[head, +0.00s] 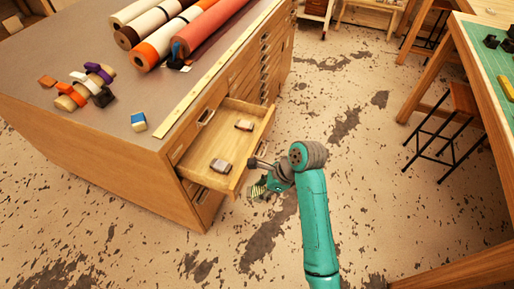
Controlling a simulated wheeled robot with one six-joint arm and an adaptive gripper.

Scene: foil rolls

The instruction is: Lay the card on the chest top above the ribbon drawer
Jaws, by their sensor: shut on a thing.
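The wooden chest (120,150) stands at the left with a grey top. One upper drawer (240,178) is pulled open toward my arm, with two small grey-and-pale items (221,165) lying inside. My gripper (265,184) is just outside the drawer's front right corner, over the floor and apart from the chest top. It is shut on a small green-and-cream striped piece, which looks like the card (257,188). The card is small and partly hidden by the gripper, so its exact tilt cannot be told.
Large rolls (170,35) lie at the back of the chest top. A yellow rule (205,85) runs along its drawer-side edge. Several small coloured rolls (85,85) and a blue-and-white block (138,122) lie nearer. Bare top shows between them. A stool (465,105) and green-topped table (485,55) stand right.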

